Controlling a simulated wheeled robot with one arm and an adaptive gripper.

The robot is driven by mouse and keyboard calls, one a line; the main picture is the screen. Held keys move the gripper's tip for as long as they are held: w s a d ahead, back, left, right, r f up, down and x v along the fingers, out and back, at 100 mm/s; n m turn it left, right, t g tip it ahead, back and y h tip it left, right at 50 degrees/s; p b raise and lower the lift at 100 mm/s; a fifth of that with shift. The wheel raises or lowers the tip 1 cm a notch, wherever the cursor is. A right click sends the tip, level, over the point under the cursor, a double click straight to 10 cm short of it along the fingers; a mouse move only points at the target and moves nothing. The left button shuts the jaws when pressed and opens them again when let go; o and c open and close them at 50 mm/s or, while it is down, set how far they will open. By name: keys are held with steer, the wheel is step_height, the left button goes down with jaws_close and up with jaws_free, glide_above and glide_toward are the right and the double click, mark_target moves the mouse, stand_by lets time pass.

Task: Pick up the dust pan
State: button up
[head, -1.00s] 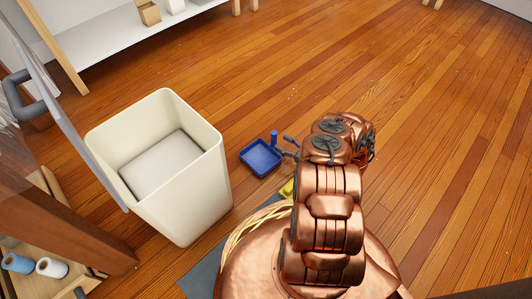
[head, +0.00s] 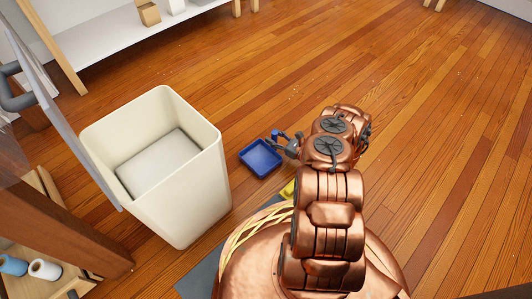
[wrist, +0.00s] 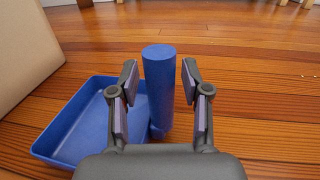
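The blue dust pan (head: 261,157) lies on the wooden floor just right of the cream bin in the head view. In the wrist view its shallow tray (wrist: 77,122) is at the left and its upright round handle (wrist: 159,90) is near the middle. My gripper (wrist: 160,84) is open, with one finger on each side of the handle. A small gap shows between the handle and the right finger; the left finger is close to it, and I cannot tell if it touches. In the head view my gripper (head: 283,141) is at the handle, partly covering it.
The tall cream bin (head: 205,185) stands close to the left of the dust pan. A white shelf (head: 110,45) is at the back, and a wooden rack with spools (head: 45,269) is at the lower left. The floor to the right is clear.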

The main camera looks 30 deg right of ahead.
jaws_close()
stand_by(0.5)
